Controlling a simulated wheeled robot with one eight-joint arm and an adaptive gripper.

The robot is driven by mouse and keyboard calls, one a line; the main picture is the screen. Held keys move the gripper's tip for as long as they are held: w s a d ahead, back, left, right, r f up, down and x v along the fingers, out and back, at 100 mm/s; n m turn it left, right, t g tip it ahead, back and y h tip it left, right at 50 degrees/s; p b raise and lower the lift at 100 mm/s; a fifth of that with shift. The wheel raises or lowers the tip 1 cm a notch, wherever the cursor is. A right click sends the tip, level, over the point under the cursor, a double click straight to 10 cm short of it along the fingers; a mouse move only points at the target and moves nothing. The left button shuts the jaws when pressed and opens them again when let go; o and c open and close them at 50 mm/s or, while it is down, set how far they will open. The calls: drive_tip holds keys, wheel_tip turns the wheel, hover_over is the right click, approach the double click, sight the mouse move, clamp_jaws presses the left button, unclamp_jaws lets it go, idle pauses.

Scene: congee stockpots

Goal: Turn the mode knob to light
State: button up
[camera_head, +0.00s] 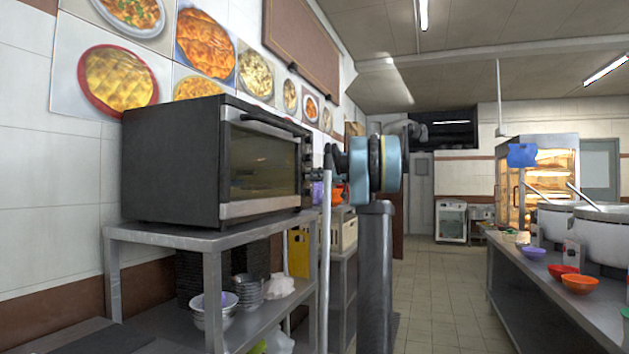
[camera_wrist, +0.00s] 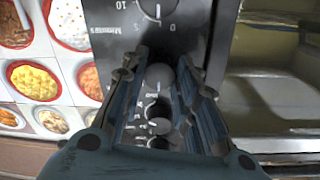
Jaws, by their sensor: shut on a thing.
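The black toaster oven (camera_head: 170,165) has a glass door and a control panel along the door's right side. In the wrist view the panel (camera_wrist: 190,18) shows upside down. A timer knob (camera_wrist: 152,8) marked with numbers and "Minutes" is at the top of that view. My gripper (camera_wrist: 168,72) has its two fingers on either side of a round grey knob (camera_wrist: 159,76) and is shut on it. That knob's markings are hidden, so its setting cannot be told. Further knobs (camera_wrist: 158,126) show between the fingers. In the head view my gripper (camera_head: 328,160) is at the panel, partly hidden by my arm.
The oven stands on a metal shelf table (camera_head: 225,238) with bowls (camera_head: 215,310) below. A yellow crate (camera_head: 299,252) is behind it. The tiled wall is close on the left. A counter (camera_head: 515,290) with pots and bowls is at right; the floor aisle (camera_head: 440,300) between is clear.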

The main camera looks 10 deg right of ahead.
drive_tip(key=shift+m, duration=4.4)
drive_tip(key=shift+g, duration=0.3)
drive_tip(key=o, duration=1.1)
drive_tip(key=shift+w, duration=0.1)
drive_tip(key=v, duration=1.2)
